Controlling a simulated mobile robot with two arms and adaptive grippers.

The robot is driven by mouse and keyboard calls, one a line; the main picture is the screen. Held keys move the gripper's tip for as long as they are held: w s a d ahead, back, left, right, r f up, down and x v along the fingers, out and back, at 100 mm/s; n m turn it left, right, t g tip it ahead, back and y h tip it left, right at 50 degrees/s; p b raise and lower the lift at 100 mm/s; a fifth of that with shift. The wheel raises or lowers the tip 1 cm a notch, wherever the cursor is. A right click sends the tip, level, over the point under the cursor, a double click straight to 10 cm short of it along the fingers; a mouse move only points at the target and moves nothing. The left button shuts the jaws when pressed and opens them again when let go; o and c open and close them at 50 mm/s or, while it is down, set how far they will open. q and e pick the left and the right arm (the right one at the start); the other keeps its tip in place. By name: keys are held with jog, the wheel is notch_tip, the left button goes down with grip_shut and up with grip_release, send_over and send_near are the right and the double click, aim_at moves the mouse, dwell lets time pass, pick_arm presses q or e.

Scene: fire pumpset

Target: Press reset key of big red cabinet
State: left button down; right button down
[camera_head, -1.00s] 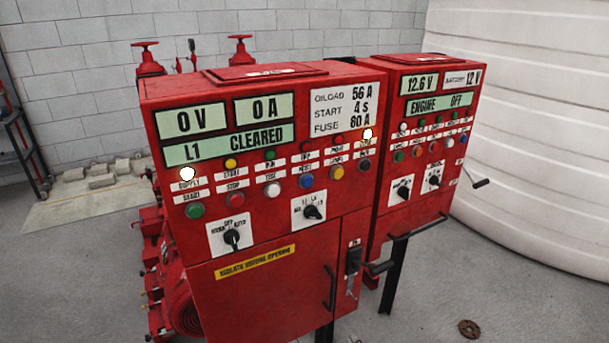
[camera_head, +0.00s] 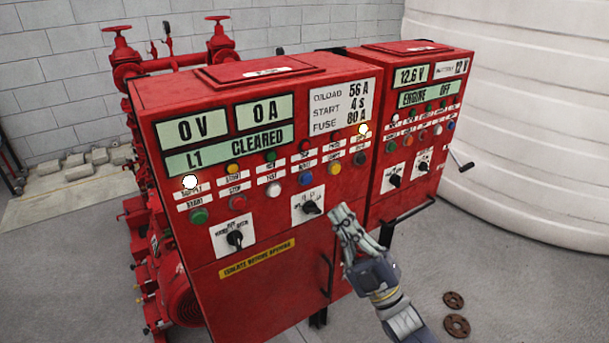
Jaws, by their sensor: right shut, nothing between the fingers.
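The big red cabinet (camera_head: 250,215) stands at the left centre, with lit displays and rows of small coloured buttons on its front. A blue button (camera_head: 305,179) sits in the lower button row, between a white button (camera_head: 273,190) and a yellow one (camera_head: 334,168). The small button labels are too blurred to read surely. My right gripper (camera_head: 342,211) is shut and empty in front of the cabinet's right part. It is below and right of the blue button, and it hides part of the lower right front. My left gripper is not in view.
A smaller red cabinet (camera_head: 415,150) stands to the right. Red pump pipework (camera_head: 150,240) is at the left. Two rusty discs (camera_head: 456,326) lie on the clear floor.

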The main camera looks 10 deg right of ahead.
aim_at(307, 179)
jog(key=shift+s+r+y, duration=0.1)
jog(key=shift+r+y, duration=0.2)
jog(key=w+a+b, duration=0.3)
jog(key=w+b, duration=0.1)
jog(key=w, duration=0.4)
jog(key=shift+w, duration=0.15)
dwell(1.5)
jog(key=shift+w+a, duration=0.15)
jog(key=shift+w, duration=0.25)
